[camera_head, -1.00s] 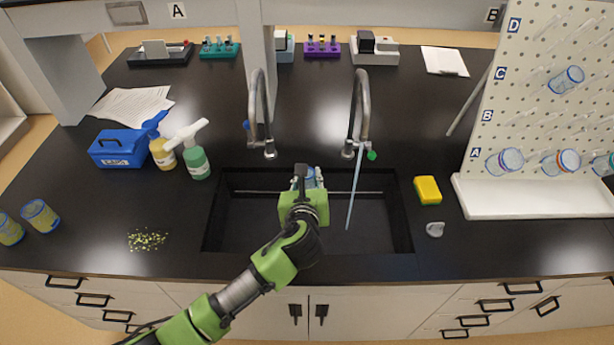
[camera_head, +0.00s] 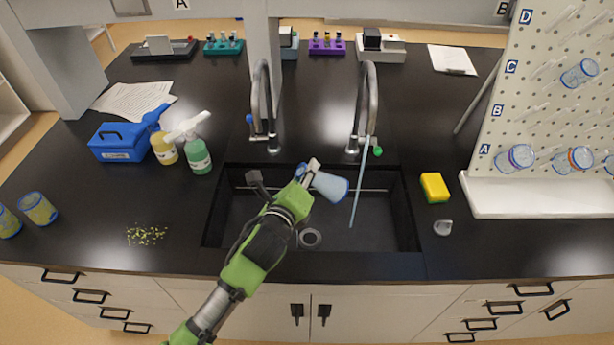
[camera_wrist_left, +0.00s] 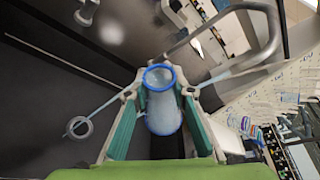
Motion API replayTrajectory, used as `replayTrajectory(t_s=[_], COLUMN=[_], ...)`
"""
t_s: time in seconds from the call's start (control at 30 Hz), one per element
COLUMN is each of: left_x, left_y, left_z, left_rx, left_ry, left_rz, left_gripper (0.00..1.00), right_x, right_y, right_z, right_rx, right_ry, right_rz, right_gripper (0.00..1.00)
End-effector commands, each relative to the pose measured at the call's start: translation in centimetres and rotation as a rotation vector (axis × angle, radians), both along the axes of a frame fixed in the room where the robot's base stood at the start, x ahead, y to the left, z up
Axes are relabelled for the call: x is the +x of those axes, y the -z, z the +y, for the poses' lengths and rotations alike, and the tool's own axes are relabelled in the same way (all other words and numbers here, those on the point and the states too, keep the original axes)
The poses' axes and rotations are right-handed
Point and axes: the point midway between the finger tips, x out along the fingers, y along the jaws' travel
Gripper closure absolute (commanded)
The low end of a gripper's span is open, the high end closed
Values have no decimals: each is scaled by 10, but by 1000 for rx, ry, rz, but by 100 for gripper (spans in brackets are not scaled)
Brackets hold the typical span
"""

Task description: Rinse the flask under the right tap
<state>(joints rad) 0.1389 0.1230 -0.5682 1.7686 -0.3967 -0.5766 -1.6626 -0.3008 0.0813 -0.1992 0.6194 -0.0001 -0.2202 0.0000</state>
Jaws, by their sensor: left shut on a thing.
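My left gripper (camera_head: 307,176) is shut on the flask (camera_head: 330,186), over the sink (camera_head: 212,215). The flask is pale blue and tilted, with its wide end toward the right. In the left wrist view the flask (camera_wrist_left: 163,112) sits between the fingers, its blue ring facing up in the picture. The right tap (camera_head: 371,95) has a green knob, and a thin blue water stream (camera_head: 357,188) runs from it into the sink. In the head view the flask is just left of the stream; I cannot tell whether they touch. My right gripper is not in view.
The left tap (camera_head: 259,95) with a blue knob stands behind the sink. A yellow sponge (camera_head: 434,187) lies right of the sink, near a white drying rack (camera_head: 535,200) with glassware. Spray bottles (camera_head: 197,155) and a blue box (camera_head: 117,142) stand at left.

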Motion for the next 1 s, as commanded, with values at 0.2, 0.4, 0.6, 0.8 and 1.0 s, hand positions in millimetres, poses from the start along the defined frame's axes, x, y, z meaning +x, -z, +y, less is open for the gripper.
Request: replayTrajectory(t_s=[0.2, 0.4, 0.6, 0.8, 1.0], left_x=[0, 0, 0, 0, 0], left_y=[3, 4, 5, 6, 8], left_z=[1, 2, 2, 3, 3], left_rx=[-78, -145, -207, -269, -330], left_ry=[1, 0, 1, 1, 1], left_rz=[-3, -3, -2, -4, -3], left_gripper=[98, 98, 98, 98, 98], right_x=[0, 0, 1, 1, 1], right_y=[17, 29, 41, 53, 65], right_z=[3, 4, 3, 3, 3], right_rx=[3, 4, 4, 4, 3], right_ry=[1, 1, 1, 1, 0], right_rz=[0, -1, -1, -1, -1], right_gripper=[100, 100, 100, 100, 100])
